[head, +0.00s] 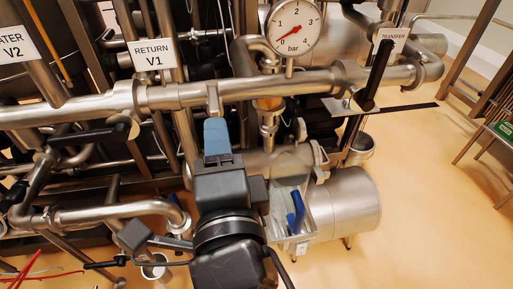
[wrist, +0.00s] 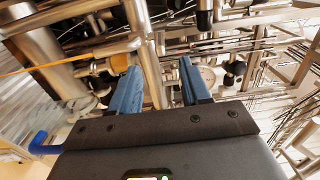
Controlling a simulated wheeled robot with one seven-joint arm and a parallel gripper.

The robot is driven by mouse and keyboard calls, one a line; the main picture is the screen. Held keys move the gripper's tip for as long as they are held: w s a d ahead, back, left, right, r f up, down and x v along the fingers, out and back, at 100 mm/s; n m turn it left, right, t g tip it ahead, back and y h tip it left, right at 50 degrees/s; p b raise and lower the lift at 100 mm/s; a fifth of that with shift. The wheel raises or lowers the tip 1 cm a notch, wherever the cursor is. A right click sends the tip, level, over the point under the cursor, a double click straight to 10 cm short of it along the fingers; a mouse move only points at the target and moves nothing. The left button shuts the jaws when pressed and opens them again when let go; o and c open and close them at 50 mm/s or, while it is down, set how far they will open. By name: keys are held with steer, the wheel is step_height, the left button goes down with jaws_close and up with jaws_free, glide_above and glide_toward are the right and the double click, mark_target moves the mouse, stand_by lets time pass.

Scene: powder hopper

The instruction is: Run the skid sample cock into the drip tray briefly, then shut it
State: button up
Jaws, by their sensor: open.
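My gripper (head: 216,124) is raised in front of the skid's main horizontal pipe (head: 180,97), its blue fingers just below a short metal stub (head: 213,98) on that pipe. I cannot tell whether this stub is the sample cock. In the wrist view the two blue fingers of my gripper (wrist: 160,78) stand wide apart, with a steel pipe (wrist: 149,72) showing between and beyond them. Nothing is held.
A pressure gauge (head: 293,25) reads near zero. A black lever (head: 377,75) stands at the right of the pipe, near the TRANSFER tag (head: 390,38). A RETURN V1 tag (head: 153,53) hangs left. A steel cylinder (head: 347,205) lies low right.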

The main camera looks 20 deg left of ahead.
mark_target(215, 115)
steer(key=shift+b+x, duration=0.3)
steer(key=shift+x, duration=4.15)
steer(key=shift+c, duration=0.2)
steer(key=c, duration=0.8)
steer(key=shift+w+d, duration=0.55)
steer(key=shift+d, duration=0.35)
steer(key=shift+w+d, duration=0.65)
steer(key=shift+w, duration=0.1)
